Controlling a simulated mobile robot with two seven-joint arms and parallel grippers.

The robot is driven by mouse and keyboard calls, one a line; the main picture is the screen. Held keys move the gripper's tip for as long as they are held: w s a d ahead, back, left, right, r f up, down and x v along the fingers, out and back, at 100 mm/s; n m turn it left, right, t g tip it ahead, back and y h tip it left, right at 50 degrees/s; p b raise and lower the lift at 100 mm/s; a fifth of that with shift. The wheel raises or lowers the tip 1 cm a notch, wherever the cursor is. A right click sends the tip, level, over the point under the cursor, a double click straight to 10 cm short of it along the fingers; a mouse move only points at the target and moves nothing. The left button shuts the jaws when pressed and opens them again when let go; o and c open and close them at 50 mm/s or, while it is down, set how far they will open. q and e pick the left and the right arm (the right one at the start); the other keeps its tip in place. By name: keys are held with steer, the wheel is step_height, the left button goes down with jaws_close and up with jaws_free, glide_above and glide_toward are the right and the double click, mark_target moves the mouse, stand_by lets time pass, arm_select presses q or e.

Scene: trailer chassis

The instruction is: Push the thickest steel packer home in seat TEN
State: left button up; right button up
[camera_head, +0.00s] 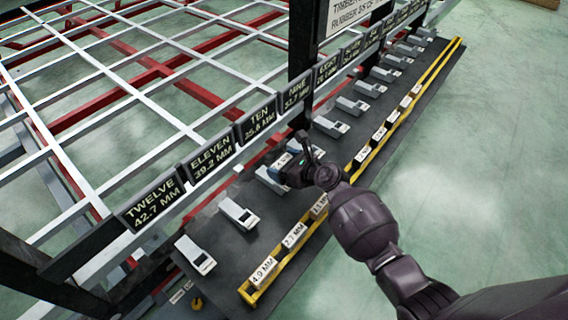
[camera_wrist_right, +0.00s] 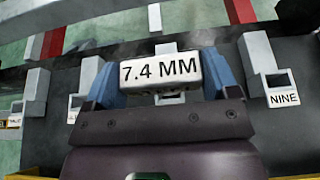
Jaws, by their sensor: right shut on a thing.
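A pale steel packer marked 7.4 MM (camera_wrist_right: 160,70) sits between the blue-grey fingers of my right gripper (camera_head: 290,170) in the right wrist view. The gripper is shut on it. In the head view the gripper is over seat TEN (camera_head: 270,182), in line with the TEN board (camera_head: 259,124) reading 25.6 MM. The gripper covers part of that seat. In the wrist view a light part of a seat (camera_wrist_right: 171,99) shows just below the packer. I cannot tell how far the packer is in. My left gripper is not in view.
Seat NINE (camera_head: 331,127) and seat ELEVEN (camera_head: 238,214) flank the gripper. Several labelled packers, such as 4.9 MM (camera_head: 263,272) and 2.7 MM (camera_head: 294,236), stand along the yellow-edged rack (camera_head: 310,233). Black posts and the white chassis grid (camera_head: 150,95) rise behind.

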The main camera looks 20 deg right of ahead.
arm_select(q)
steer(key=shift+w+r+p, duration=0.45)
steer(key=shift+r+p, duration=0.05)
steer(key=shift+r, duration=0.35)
arm_select(e)
steer(key=shift+r, duration=0.15)
stand_by(1.2)
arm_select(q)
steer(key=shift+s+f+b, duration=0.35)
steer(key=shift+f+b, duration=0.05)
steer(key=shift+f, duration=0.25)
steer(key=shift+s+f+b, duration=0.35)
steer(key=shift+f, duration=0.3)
arm_select(e)
steer(key=shift+f, duration=1.6)
arm_select(q)
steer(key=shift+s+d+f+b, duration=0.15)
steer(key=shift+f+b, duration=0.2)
steer(key=shift+b, duration=0.45)
arm_select(e)
steer(key=shift+s+f, duration=0.15)
steer(key=shift+f, duration=1.4)
arm_select(q)
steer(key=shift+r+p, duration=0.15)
steer(key=shift+p, duration=0.15)
arm_select(e)
steer(key=shift+r, duration=0.35)
